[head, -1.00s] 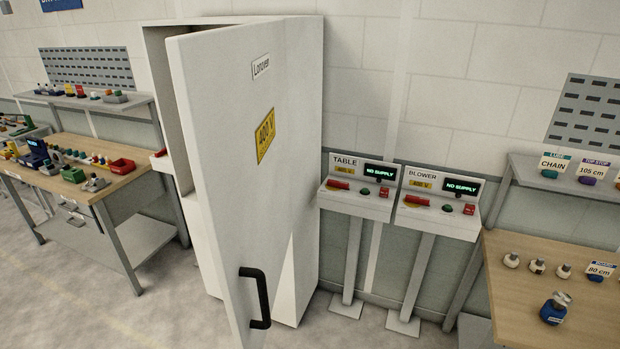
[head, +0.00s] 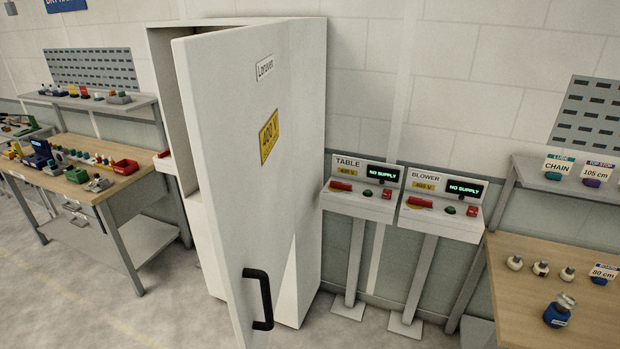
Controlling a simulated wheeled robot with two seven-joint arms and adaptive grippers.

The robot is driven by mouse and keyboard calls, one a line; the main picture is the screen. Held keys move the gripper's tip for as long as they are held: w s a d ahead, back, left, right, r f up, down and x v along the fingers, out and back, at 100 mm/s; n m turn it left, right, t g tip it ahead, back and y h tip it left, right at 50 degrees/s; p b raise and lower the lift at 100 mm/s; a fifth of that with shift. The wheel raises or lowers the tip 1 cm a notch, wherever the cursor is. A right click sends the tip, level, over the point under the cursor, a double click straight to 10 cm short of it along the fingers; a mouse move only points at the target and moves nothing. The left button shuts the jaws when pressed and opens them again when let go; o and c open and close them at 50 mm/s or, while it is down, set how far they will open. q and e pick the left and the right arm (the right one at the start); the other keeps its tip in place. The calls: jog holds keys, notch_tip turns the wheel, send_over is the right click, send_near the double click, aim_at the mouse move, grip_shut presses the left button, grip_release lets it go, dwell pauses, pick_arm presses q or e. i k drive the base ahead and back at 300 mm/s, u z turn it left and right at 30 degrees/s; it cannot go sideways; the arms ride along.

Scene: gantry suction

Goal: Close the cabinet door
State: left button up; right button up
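The white cabinet (head: 306,120) stands against the back wall in the middle of the head view. Its door (head: 228,170) is hinged on the right and stands ajar, its free left edge swung out towards me. A dark gap shows between the door and the cabinet's left side. The door bears a white name label (head: 265,68), a yellow 400 V sign (head: 269,136) and a black handle (head: 264,300) low down near its free edge. Neither of my grippers shows in the view.
A workbench (head: 130,185) with bins and small parts stands left of the cabinet. Right of it are the TABLE console (head: 360,205) and BLOWER console (head: 440,220), both reading NO SUPPLY. A wooden table (head: 520,290) stands at far right. Floor is clear at lower left.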

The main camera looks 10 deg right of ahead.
aim_at(234, 84)
jog(key=i, duration=1)
jog(key=z, duration=1)
jog(key=k, duration=1.6)
jog(key=u, duration=1)
jog(key=i, duration=1)
jog(key=u, duration=0.05)
